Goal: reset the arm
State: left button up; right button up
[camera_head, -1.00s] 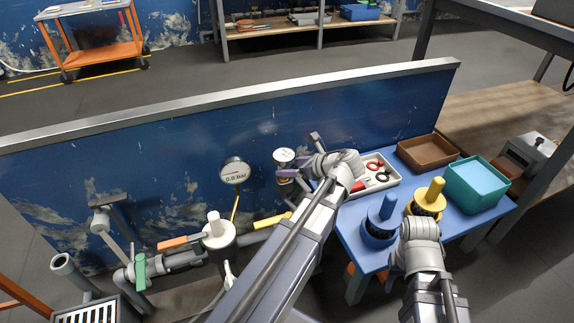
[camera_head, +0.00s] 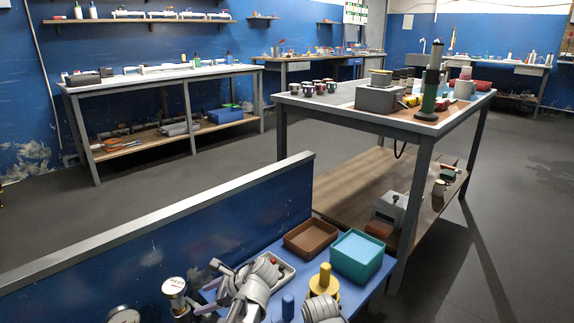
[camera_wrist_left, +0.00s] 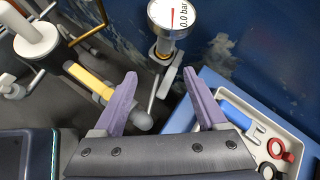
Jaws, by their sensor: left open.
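My left gripper (camera_head: 213,275) is at the bottom of the head view, beside the blue table and the low blue wall. In the left wrist view its two purple fingers (camera_wrist_left: 161,74) are spread apart with nothing held between them. A pressure gauge reading 0.0 bar (camera_wrist_left: 174,18) is beyond the fingertips; a gauge (camera_head: 174,287) also shows left of the gripper in the head view. A yellow-handled valve (camera_wrist_left: 88,80) lies left of the fingers. Part of my right arm shows at the bottom edge of the head view, but its fingers do not show.
A light tray (camera_wrist_left: 288,135) with a blue-handled tool and red and black rings is right of the left fingers. A brown tray (camera_head: 311,238), a teal bin (camera_head: 362,255) and a yellow-topped container (camera_head: 325,281) crowd the blue table. A large workbench (camera_head: 335,108) stands behind.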

pick_arm(q)
jog(key=s+d+r+n+g+h+p, duration=0.1)
jog(key=s+d+r+n+h+p, duration=0.3)
jog(key=s+d+n+p, duration=0.45)
jog(key=s+d+r+n+g+h+p, duration=0.1)
jog(key=s+d+r+n+h+p, duration=0.35)
jog(key=d, duration=0.75)
notch_tip(320, 180, up, 36)
jog(key=p, duration=3.7)
jog(key=shift+s+a+f+n, duration=0.2)
jog(key=shift+s+a+n, duration=0.1)
jog(key=shift+n, duration=0.1)
